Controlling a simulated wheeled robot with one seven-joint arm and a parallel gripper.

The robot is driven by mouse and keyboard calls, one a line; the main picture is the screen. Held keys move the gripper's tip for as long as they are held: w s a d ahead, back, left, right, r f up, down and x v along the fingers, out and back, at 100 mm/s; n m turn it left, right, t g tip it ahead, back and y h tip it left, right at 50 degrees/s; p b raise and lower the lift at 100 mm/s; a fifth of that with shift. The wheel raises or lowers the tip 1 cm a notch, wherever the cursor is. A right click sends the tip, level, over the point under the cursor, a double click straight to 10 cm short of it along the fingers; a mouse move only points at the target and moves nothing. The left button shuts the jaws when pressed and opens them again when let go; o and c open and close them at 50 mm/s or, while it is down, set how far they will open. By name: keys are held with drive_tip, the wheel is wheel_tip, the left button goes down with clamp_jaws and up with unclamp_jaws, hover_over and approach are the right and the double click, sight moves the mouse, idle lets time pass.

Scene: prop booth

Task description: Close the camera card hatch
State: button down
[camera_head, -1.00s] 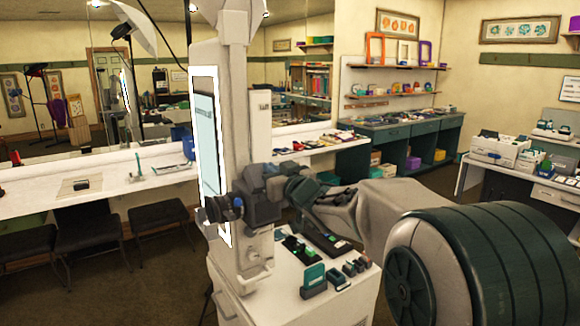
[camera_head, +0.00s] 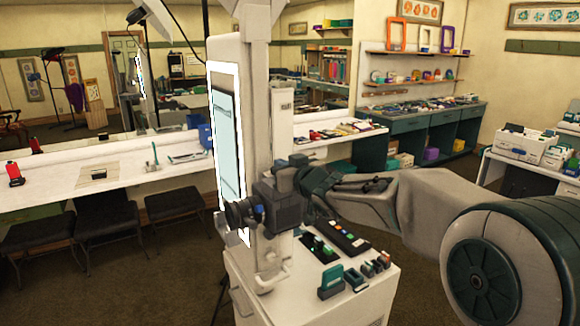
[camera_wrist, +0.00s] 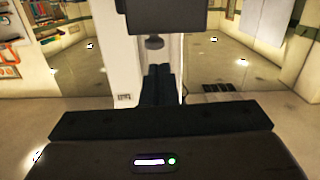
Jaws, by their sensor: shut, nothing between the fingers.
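The dark booth camera (camera_head: 282,207) is mounted on the white booth column, beside the bright panel, with its lens facing left in the head view. A dark block, apparently this camera's body (camera_wrist: 165,18), hangs at the top of the wrist view. My gripper (camera_wrist: 159,68) points forward there with its two dark fingers together and empty, below the block; contact cannot be told. In the head view my gripper is dark against the camera's right side and its fingers cannot be made out. I cannot pick out the card hatch or tell its state in either view.
The white booth column (camera_head: 240,150) stands close ahead. Below it, a white cabinet top (camera_head: 308,292) holds green blocks, dark trays and small items. A long white counter (camera_head: 115,170) with dark stools (camera_head: 105,230) runs at left. Open floor (camera_head: 150,285) lies at front left.

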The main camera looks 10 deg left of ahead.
drive_tip(key=shift+w, duration=0.1)
idle(0.6)
drive_tip(key=shift+r+p, duration=0.6)
drive_tip(key=shift+r, duration=0.1)
wheel_tip(320, 180, up, 4)
drive_tip(key=p, duration=0.3)
drive_tip(key=shift+f, duration=0.25)
drive_tip(key=s+d+r, duration=0.5)
drive_tip(key=s, duration=0.1)
drive_tip(key=s+d+f+m+g+h+b, duration=0.1)
drive_tip(key=s+d+f+m+h, duration=0.1)
drive_tip(key=s+d+f+h, duration=0.4)
drive_tip(key=s+d+f+m+g+h+b, duration=0.1)
drive_tip(key=d+f+m+h, duration=0.15)
drive_tip(key=d, duration=0.55)
drive_tip(key=s+d+f+m+h+b, duration=0.1)
drive_tip(key=s+d+f+m+h, duration=0.25)
drive_tip(key=d+f, duration=0.3)
drive_tip(key=s+d+f+g, duration=0.2)
drive_tip(key=s+f, duration=0.3)
drive_tip(key=s, duration=0.4)
drive_tip(key=s+d+f+g+y+b, duration=0.1)
drive_tip(key=s+f+g, duration=0.4)
drive_tip(key=s, duration=0.5)
drive_tip(key=shift+d+f+g, duration=0.3)
drive_tip(key=shift+d+f, duration=0.15)
drive_tip(key=shift+f, duration=0.35)
